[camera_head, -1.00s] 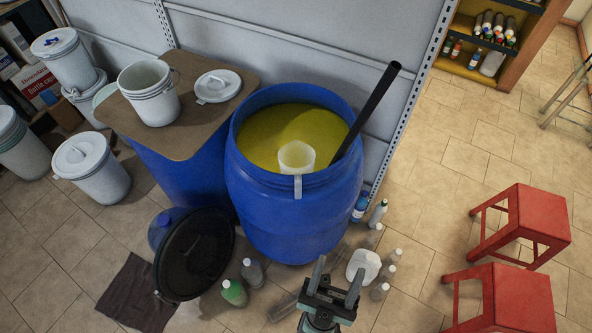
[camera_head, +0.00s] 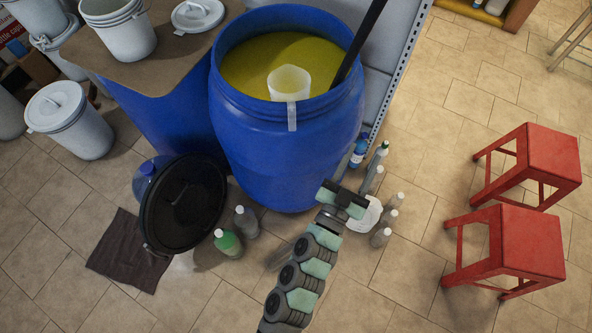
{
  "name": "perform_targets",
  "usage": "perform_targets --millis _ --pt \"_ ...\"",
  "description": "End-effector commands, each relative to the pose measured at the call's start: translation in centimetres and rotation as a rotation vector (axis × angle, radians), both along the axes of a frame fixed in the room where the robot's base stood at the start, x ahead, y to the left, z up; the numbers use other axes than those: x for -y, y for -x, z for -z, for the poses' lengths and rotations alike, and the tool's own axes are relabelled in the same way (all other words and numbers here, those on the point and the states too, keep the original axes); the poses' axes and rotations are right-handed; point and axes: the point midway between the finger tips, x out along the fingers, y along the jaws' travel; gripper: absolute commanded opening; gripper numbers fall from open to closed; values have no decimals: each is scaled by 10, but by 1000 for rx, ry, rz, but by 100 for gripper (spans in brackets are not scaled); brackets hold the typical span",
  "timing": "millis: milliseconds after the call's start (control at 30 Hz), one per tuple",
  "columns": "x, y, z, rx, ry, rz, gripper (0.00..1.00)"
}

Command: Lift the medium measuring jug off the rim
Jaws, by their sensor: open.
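A translucent white measuring jug (camera_head: 289,83) hangs inside the open blue drum (camera_head: 285,160), at the near rim. Its pale handle (camera_head: 292,118) hooks over the rim and hangs down the outside. Yellow liquid (camera_head: 272,58) fills much of the drum; whether the jug's base touches it I cannot tell. It is the only jug I see. My gripper (camera_head: 343,197) is open and empty. In the picture it lies below and right of the jug, in front of the drum's lower right side, clear of the jug.
A dark pole (camera_head: 361,42) leans out of the drum at the right. A black lid (camera_head: 184,208) and several bottles (camera_head: 228,242) surround the drum's foot. White buckets (camera_head: 70,118) stand left.

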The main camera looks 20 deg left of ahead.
Motion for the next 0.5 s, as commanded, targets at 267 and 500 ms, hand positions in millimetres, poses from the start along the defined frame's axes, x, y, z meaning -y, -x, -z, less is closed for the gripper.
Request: perform_targets --millis 267,500 --pt "-99 -5 74 -215 46 -365 45" --pt "-149 12 78 -241 116 -554 45"
